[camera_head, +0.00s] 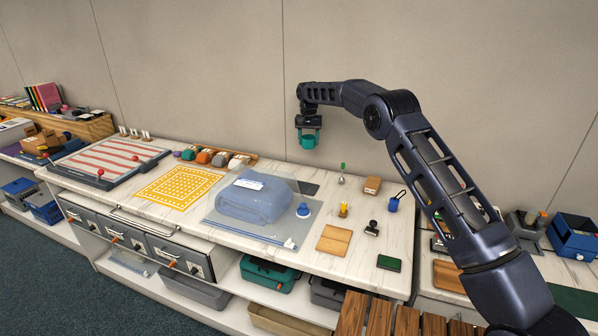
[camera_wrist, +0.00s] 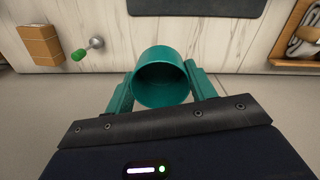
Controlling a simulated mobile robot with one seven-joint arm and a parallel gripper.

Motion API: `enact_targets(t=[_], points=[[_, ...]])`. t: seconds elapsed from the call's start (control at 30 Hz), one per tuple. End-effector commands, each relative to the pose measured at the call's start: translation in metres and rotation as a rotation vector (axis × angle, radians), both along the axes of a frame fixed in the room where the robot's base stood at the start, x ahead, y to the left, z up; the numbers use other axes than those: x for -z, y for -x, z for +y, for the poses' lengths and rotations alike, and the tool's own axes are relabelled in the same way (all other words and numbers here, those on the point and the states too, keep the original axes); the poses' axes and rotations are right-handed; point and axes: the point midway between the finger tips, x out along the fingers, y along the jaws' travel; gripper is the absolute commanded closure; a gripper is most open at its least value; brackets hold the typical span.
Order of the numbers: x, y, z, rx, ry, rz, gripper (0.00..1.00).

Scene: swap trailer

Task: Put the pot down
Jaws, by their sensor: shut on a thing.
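The pot (camera_head: 309,141) is a small teal cup-shaped vessel. My gripper (camera_head: 309,132) is shut on it and holds it in the air in front of the wall, above the back part of the counter. In the wrist view the pot (camera_wrist: 160,77) sits between the two teal fingers of my gripper (camera_wrist: 162,90), with its round opening facing the camera and its inside looking empty. The white marble counter (camera_head: 285,177) lies below. The pot's underside is hidden in the wrist view.
A wrapped blue bundle (camera_head: 254,198) lies on a clear sheet at the counter's middle. A dark flat pad (camera_head: 305,187), a green-handled item (camera_head: 342,172) and a wooden block (camera_head: 372,185) stand near the back. A tray of colored lumps (camera_head: 213,157) is at left.

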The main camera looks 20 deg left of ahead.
Motion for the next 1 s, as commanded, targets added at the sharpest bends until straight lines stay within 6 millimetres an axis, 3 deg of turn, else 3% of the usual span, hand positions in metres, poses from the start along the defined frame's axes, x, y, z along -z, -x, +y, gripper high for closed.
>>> enact_targets(t=[0.43, 0.77, 1.0], points=[[0.096, 0.000, 0.000, 0.000, 0.001, 0.000, 0.67], [0.120, 0.000, 0.000, 0.000, 0.000, -0.001, 0.67], [0.150, 0.000, 0.000, 0.000, 0.000, 0.000, 0.67]])
